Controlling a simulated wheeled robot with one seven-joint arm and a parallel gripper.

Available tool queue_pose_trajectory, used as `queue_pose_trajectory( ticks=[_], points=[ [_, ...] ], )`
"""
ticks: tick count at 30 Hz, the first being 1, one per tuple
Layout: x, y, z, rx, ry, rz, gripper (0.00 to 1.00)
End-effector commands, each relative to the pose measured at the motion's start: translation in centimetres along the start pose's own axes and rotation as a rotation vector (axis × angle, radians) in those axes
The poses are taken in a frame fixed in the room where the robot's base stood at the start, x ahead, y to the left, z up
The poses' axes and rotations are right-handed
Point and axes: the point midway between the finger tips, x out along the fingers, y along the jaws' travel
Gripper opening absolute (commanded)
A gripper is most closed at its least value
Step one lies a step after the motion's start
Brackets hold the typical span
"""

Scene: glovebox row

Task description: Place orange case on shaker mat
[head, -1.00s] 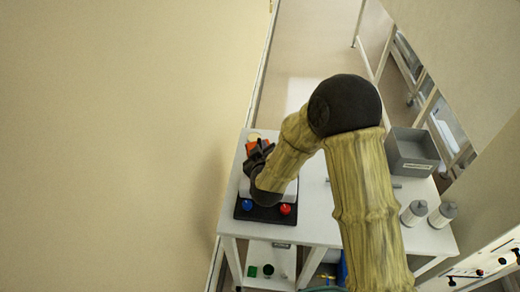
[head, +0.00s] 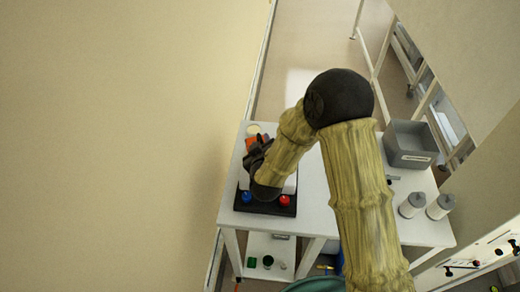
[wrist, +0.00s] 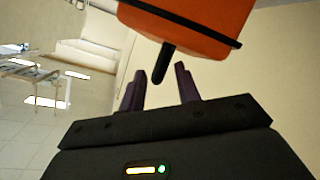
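The orange case (head: 251,144) is partly hidden behind my gripper (head: 258,153) in the head view. In the wrist view the orange case (wrist: 200,22) shows at the top, with a black band along its edge and a short black post or handle (wrist: 164,62) sticking out. My gripper (wrist: 161,75) has its two dark fingers apart. The post's end lies between the fingertips in the picture, with a gap on each side. Below my gripper in the head view is a device with a black base (head: 264,207) and blue and red knobs. I cannot make out the shaker mat surface clearly.
The white table (head: 316,205) is clear in its middle. A grey bin (head: 411,146) and two white cylinders (head: 411,205), (head: 440,207) stand at its right. A pale round item (head: 253,129) lies near the far left edge. A lower shelf (head: 270,248) holds small green items.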

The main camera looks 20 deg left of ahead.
Motion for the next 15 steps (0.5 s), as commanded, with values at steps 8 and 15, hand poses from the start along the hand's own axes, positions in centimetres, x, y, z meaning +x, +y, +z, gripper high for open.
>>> queue_pose_trajectory(
  ticks=[8,15],
  points=[
    [-3.4,-0.2,0.1,-0.002,0.002,-0.002,0.33],
    [-7.8,-0.2,0.1,-0.001,0.003,-0.002,0.33]
  ],
)
